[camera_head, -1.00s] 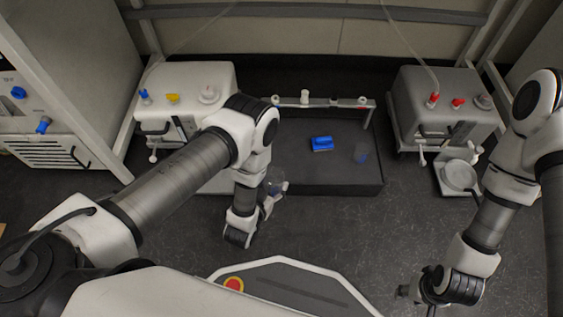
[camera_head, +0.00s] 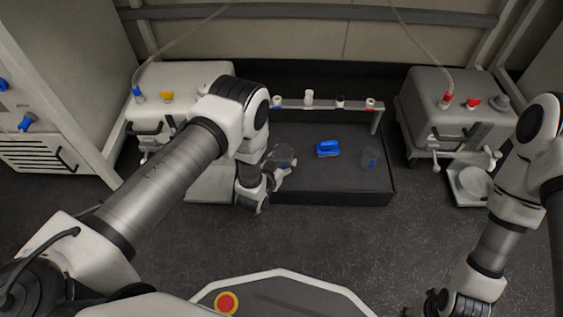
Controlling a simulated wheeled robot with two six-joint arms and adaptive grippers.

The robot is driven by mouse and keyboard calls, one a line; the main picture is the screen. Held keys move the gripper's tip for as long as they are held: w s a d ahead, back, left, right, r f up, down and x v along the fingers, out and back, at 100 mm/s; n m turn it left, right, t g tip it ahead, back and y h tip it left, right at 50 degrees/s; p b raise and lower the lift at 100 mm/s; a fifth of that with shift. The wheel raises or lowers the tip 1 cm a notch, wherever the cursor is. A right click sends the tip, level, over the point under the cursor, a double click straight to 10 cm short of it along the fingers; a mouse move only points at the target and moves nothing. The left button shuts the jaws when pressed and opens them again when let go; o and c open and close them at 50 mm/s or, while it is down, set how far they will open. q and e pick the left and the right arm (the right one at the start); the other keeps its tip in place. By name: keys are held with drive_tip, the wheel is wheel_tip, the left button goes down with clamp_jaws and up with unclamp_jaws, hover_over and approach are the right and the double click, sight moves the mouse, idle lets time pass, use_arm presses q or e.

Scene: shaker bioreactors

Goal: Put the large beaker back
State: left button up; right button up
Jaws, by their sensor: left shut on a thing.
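The large beaker (camera_head: 281,156) is clear and sits in my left gripper (camera_head: 279,173), which is shut on it. It shows at the left part of the dark platform (camera_head: 330,190), near its front left edge. I cannot tell whether its base touches the platform. Part of the beaker is hidden by my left arm and gripper. My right gripper (camera_head: 432,304) is at the bottom edge of the view, away from the platform, and its fingers are too unclear to read.
A smaller clear beaker (camera_head: 370,158) and a blue object (camera_head: 327,149) are on the platform. A rail (camera_head: 322,106) with several small caps runs along its back. A white box machine (camera_head: 186,80) stands at left, a grey one (camera_head: 443,112) at right. A round dish (camera_head: 474,182) is at right.

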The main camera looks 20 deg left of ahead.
use_arm(q)
drive_tip(key=o, duration=1.4)
drive_tip(key=shift+f, duration=0.15)
drive_tip(key=shift+c, duration=0.2)
drive_tip(key=shift+r, duration=0.25)
drive_tip(key=p+v, duration=0.7)
drive_tip(key=v, duration=0.5)
drive_tip(key=shift+p, duration=0.3)
